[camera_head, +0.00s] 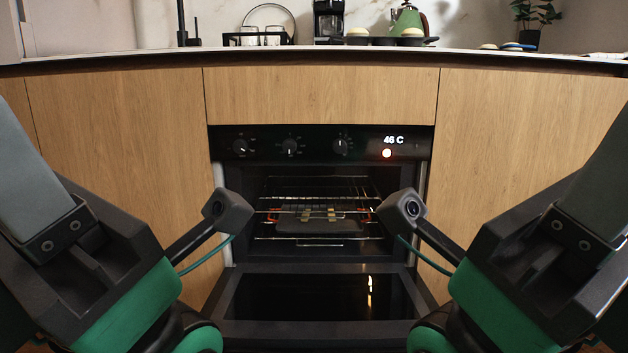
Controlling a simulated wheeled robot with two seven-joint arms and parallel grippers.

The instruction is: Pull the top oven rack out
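The oven (320,143) stands straight ahead with its door (318,296) lowered flat toward me. Inside, the top rack (320,198) is a set of thin metal wires and sits within the cavity. A lower rack (275,238) is below it. A dark tray (322,226) with orange parts at both sides and a few light pieces shows between the wires; I cannot tell which rack bears it. My two forearms, with green bands and wrist cameras, flank the oven opening. The fingers of both grippers are out of sight, and no contact with the rack shows.
Wooden cabinet fronts (120,140) flank the oven. Three knobs and a lit display (393,140) reading 46 C are above the opening. The counter above holds a dish rack (258,38), a coffee maker (328,18), a green kettle (409,19) and a muffin tin (384,41). The lowered door is bare.

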